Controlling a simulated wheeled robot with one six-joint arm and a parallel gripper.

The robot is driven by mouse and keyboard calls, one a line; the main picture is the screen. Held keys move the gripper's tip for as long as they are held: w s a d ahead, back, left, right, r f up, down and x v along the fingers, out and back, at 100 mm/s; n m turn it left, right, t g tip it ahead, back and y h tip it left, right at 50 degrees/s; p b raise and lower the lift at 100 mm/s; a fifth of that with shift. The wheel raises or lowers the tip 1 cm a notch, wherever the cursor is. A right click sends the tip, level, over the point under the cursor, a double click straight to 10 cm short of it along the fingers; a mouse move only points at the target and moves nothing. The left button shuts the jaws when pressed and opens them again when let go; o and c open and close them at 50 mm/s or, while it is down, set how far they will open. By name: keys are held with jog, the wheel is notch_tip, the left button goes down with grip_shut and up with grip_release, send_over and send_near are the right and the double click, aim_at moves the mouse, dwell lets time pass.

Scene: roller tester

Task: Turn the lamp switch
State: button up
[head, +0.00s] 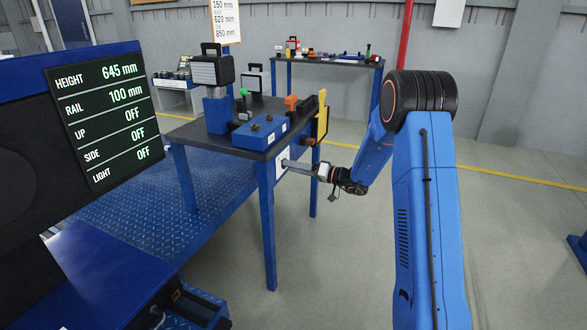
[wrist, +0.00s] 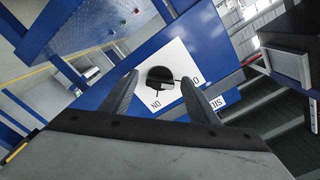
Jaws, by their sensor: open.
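A dark round knob (wrist: 158,74), which looks like the lamp switch, sits on a white plate (wrist: 184,54) on a blue panel in the wrist view. The plate has printed lettering beside the knob. My gripper (wrist: 160,84) is open, with one finger on either side of the knob in that view. I cannot tell whether the fingers touch it. In the head view my gripper (head: 285,163) reaches left to the white plate (head: 279,172) on the near side of the blue table. The knob is not clear there.
The blue table (head: 188,131) holds a blue box (head: 260,133) and a lamp-like unit (head: 212,71). A yellow panel (head: 322,115) stands at its right edge. A screen (head: 105,112) at left reads LIGHT OFF. The floor right of the table is clear.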

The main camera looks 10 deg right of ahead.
jog(key=v, duration=1.7)
jog(key=s+a+r+n+g+h, duration=0.1)
jog(key=s+a+r+g, duration=0.25)
jog(key=s+a, duration=0.4)
jog(key=s+a+r+g+h, duration=0.1)
jog(key=s+a+r+g, duration=0.25)
jog(key=s+a, duration=0.4)
jog(key=s+g+h, duration=0.3)
jog(key=s+h, duration=0.1)
jog(key=s, duration=1.1)
jog(key=s+d+m+t+h, duration=0.1)
jog(key=s+d+h, duration=0.3)
jog(key=s, duration=0.4)
jog(key=s+d+r+m+t+h, duration=0.1)
jog(key=s+d+m+t+h, duration=0.1)
jog(key=s, duration=0.6)
jog(key=d+t+h, duration=0.1)
jog(key=h, duration=0.1)
jog(key=shift+d+r+h, duration=0.25)
jog(key=shift+d+h, duration=0.05)
jog(key=shift+d, duration=0.1)
